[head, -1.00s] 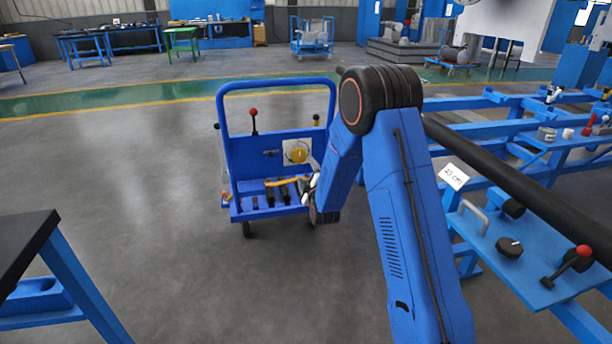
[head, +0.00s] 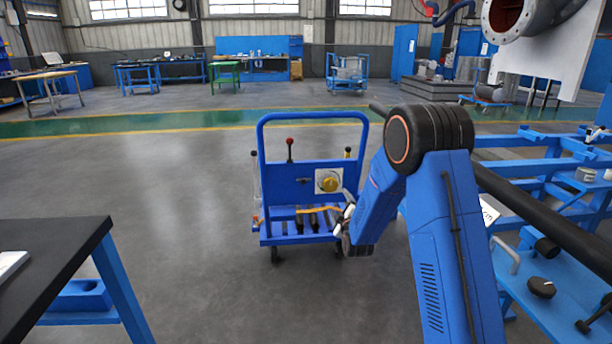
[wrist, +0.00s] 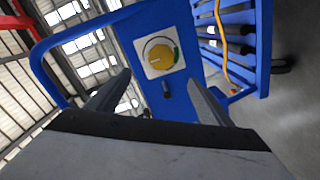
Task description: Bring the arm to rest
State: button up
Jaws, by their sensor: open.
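My arm (head: 440,230) rises at the right of the head view, bends at a black elbow and hangs down to the left. My gripper (head: 343,232) is at its lower end, in front of the right side of a blue cart, and shows only small there. In the wrist view my gripper (wrist: 160,88) has its two dark fingers spread wide apart. Nothing is between them; the cart's panel with a yellow dial (wrist: 159,53) lies beyond the fingers. I cannot tell the exact gap to the cart.
The blue cart (head: 290,165) has an upright handle and a low tray. A black-topped table (head: 60,255) stands at the left front. A blue frame (head: 560,285) carrying a dark pipe fills the right. The floor (head: 180,190) between table and cart is clear.

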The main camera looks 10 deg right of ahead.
jog(key=s+d+r+m+g, duration=0.1)
jog(key=s+r+m+g, duration=0.1)
jog(key=s+r, duration=0.45)
jog(key=s+d+r+m+g, duration=0.1)
jog(key=s+r+m+g, duration=0.15)
jog(key=s, duration=0.75)
jog(key=s+d+r+m+g, duration=0.1)
jog(key=s+r+m+g, duration=0.1)
jog(key=s+r, duration=0.5)
jog(key=s+d+f+m+g, duration=0.1)
jog(key=s+m+g, duration=0.2)
jog(key=s, duration=1.5)
jog(key=s+d+f+m+g, duration=0.1)
jog(key=s+f+m+g, duration=0.1)
jog(key=s, duration=1.7)
jog(key=shift+s+m+g, duration=0.15)
jog(key=shift+m+g, duration=0.4)
jog(key=shift+g, duration=0.1)
